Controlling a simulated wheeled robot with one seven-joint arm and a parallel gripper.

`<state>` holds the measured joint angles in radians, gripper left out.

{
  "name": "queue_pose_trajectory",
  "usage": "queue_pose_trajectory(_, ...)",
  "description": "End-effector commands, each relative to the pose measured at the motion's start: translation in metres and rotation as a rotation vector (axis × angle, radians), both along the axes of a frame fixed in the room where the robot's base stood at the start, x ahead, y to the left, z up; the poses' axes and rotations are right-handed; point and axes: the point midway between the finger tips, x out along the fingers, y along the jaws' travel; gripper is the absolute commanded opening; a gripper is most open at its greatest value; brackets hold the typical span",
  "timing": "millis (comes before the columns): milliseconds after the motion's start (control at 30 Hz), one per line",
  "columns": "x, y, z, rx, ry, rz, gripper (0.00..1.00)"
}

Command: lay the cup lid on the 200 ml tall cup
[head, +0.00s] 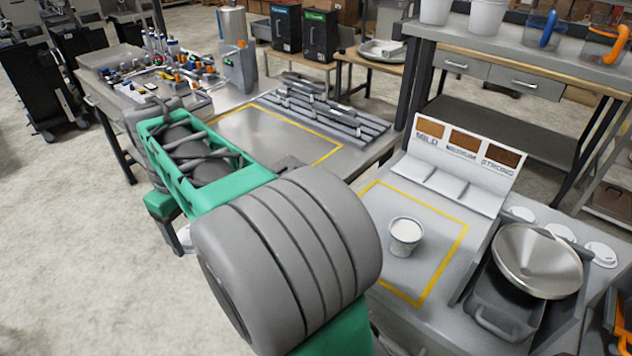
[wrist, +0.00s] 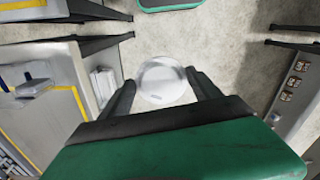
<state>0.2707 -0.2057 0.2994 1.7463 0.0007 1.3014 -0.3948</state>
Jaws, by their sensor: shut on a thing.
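In the wrist view, my gripper (wrist: 162,92) is shut on a round white cup lid (wrist: 162,78), held between its two dark fingers with floor behind it. A white cup (head: 405,236) with a printed band stands upright inside the yellow outline on the right table, to the right of my arm. The lid is apart from this cup. I cannot read the cup's size.
A sloped panel (head: 465,150) marked mild, medium and strong stands behind the cup. Right of it are white discs (head: 560,232) and a metal cone-shaped pan (head: 537,260). The left table (head: 265,135) has a slatted rack (head: 325,115) and cluttered small items.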

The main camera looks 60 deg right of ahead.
Motion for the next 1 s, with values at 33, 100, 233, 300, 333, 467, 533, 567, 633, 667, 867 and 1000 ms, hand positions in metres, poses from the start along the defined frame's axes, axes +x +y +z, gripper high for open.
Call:
queue_pose_trajectory(33, -0.008, -0.031, 0.005, 0.000, 0.000, 0.017, 0.36)
queue_pose_trajectory(100, -0.022, -0.070, 0.009, 0.000, 0.001, 0.072, 0.36)
queue_pose_trajectory(233, -0.064, -0.145, 0.016, 0.000, 0.001, 0.185, 0.36)
queue_pose_trajectory(300, -0.095, -0.183, 0.020, 0.000, 0.000, 0.246, 0.36)
queue_pose_trajectory(333, -0.109, -0.198, 0.022, 0.000, 0.000, 0.273, 0.36)
queue_pose_trajectory(467, -0.179, -0.253, 0.029, 0.001, 0.001, 0.385, 0.36)
queue_pose_trajectory(533, -0.220, -0.275, 0.031, 0.002, 0.001, 0.444, 0.36)
queue_pose_trajectory(567, -0.238, -0.282, 0.033, 0.001, 0.001, 0.468, 0.36)
queue_pose_trajectory(633, -0.274, -0.296, 0.036, 0.001, 0.001, 0.519, 0.36)
queue_pose_trajectory(667, -0.288, -0.300, 0.037, 0.000, 0.001, 0.539, 0.36)
queue_pose_trajectory(867, -0.341, -0.310, 0.039, 0.000, 0.001, 0.622, 0.36)
queue_pose_trajectory(1000, -0.345, -0.310, 0.034, 0.001, 0.001, 0.635, 0.36)
